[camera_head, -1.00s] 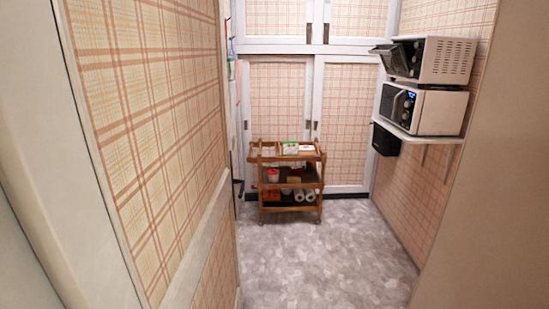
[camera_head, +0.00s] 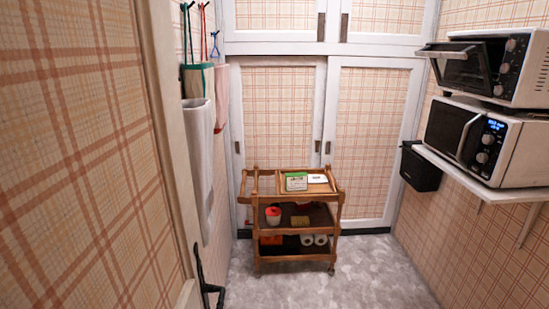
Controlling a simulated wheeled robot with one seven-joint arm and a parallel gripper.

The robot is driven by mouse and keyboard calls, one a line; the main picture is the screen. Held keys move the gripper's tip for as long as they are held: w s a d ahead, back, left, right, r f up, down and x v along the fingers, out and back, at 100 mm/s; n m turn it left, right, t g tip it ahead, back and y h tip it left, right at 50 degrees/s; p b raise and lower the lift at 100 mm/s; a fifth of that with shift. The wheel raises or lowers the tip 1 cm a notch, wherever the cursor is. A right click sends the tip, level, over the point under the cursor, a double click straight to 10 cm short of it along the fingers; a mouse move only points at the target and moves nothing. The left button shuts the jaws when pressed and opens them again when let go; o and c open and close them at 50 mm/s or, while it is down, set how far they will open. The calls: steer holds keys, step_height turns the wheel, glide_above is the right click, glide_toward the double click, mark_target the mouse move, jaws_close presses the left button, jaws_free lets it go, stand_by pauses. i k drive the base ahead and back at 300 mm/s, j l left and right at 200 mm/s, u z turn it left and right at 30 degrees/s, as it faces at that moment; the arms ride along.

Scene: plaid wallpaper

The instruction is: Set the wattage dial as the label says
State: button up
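A white microwave (camera_head: 489,141) with a dark door stands on a wall shelf at the right. Its control panel has a lit blue display and round dials (camera_head: 486,148) one above the other. A white toaster oven (camera_head: 490,67) sits above it, its door tilted open and its own dials (camera_head: 508,56) on the front. I cannot tell which dial is for wattage. A green and white box or card (camera_head: 296,181) and a white card (camera_head: 317,178) lie on top of the wooden cart; any writing is too small to read. My gripper is not in view.
The wooden cart (camera_head: 338,212) with several items stands against the white cupboards (camera_head: 374,140). Cloths and a bag hang on the left wall (camera_head: 197,120). Grey floor (camera_head: 370,270) is clear right of the cart.

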mark_target(486, 139)
steer(key=i, duration=1.75)
